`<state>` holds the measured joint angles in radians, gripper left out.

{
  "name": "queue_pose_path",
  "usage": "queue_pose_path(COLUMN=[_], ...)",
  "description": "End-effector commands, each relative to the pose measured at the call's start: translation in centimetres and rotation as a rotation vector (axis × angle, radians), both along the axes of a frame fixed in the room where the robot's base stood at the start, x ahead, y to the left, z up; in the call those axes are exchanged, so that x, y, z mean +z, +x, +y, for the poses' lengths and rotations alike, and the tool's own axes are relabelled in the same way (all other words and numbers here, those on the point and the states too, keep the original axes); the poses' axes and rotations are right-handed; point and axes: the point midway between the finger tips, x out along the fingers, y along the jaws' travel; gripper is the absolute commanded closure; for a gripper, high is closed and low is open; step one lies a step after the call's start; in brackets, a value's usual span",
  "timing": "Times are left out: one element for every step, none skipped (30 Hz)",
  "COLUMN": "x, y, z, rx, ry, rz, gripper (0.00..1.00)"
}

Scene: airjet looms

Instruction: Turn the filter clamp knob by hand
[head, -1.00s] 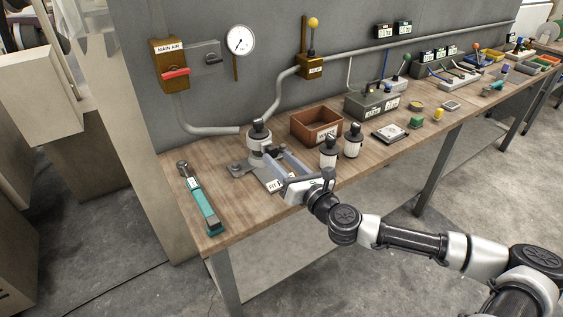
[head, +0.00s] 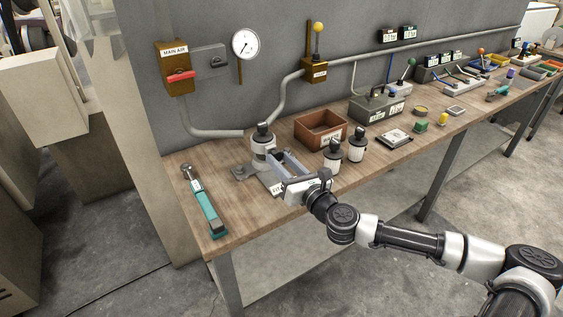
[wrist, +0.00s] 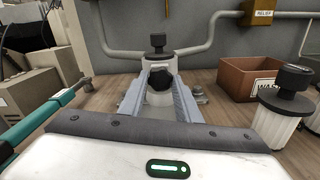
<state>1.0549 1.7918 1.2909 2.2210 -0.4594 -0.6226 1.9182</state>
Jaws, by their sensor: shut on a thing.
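The filter unit (head: 263,146) stands upright on a grey base plate near the left end of the wooden bench. It is pale with a black cap on top, and it also shows in the wrist view (wrist: 159,54). The black filter clamp knob (wrist: 160,78) faces me on the front of the unit, lower than the cap. My gripper (head: 275,155) reaches level over the bench to the unit. In the wrist view its two long grey fingers lie left and right of the knob and are shut on it. The fingers hide the knob in the head view.
Two loose filters with black caps (head: 333,156) (head: 357,144) stand close to the right of my gripper. A brown waste bin (head: 318,133) is behind them. A teal-handled wrench (head: 205,208) lies at left. The main air box (head: 176,70) and a gauge (head: 245,44) are on the wall.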

Motion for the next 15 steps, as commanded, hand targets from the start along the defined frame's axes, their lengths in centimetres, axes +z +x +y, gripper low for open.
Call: queue_pose_path(x=[-0.14, -0.14, -0.04, 0.01, 0.02, 0.01, 0.01, 0.01, 0.01, 0.01, 0.01, 0.00, 0.00, -0.01, -0.02], y=[0.01, 0.02, 0.02, 0.02, 0.03, 0.02, 0.02, 0.02, 0.02, 0.03, 0.03, 0.03, 0.02, -0.01, -0.10], z=[0.03, 0.01, -0.03, -0.04, -0.04, -0.04, -0.03, -0.04, -0.03, -0.02, -0.02, -0.02, -0.03, -0.04, -0.12], rx=[0.001, 0.001, 0.000, 0.000, -0.001, -0.001, -0.001, -0.001, -0.001, 0.000, 0.000, 0.000, 0.000, 0.000, -0.001], ry=[-0.084, -0.148, -0.177, -0.169, -0.167, -0.166, -0.165, -0.165, -0.164, -0.164, -0.164, -0.164, -0.164, -0.164, -0.164], rz=[-0.057, -0.100, -0.120, -0.115, -0.114, -0.113, -0.113, -0.113, -0.112, -0.112, -0.112, -0.112, -0.111, -0.111, -0.111], gripper=[0.86, 0.86, 0.67, 0.61, 0.56, 0.53, 0.53, 0.53, 0.53, 0.53, 0.53, 0.53, 0.53, 0.53, 0.53])
